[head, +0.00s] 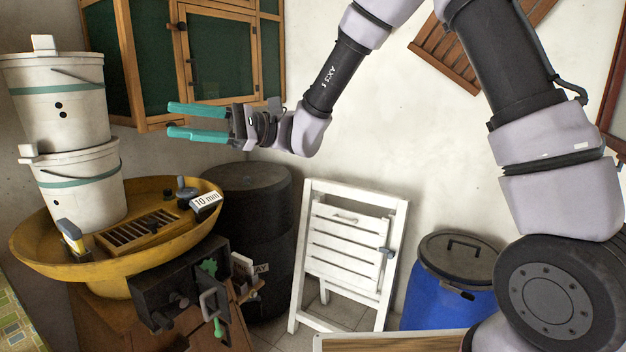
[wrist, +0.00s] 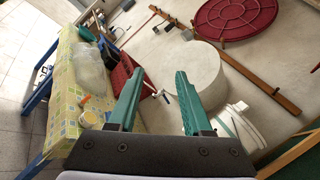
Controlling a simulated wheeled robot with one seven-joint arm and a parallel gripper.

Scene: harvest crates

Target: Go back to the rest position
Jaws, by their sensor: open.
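My gripper (head: 199,121) is raised in front of the green-panelled wooden cabinet (head: 158,75) in the head view. Its teal fingers point left, lie one above the other and stand apart with nothing between them. In the wrist view the two teal fingers of my gripper (wrist: 157,103) are spread with an empty gap. They touch nothing that I can see. My arm reaches up and over from the right side of the head view.
Two stacked white buckets (head: 80,185) stand on a yellow basin (head: 150,262) at left. A black barrel (head: 262,195), a white folding chair (head: 345,255) and a blue barrel (head: 450,295) stand below. The wrist view shows a patterned table (wrist: 70,75) and a red round grid (wrist: 240,18).

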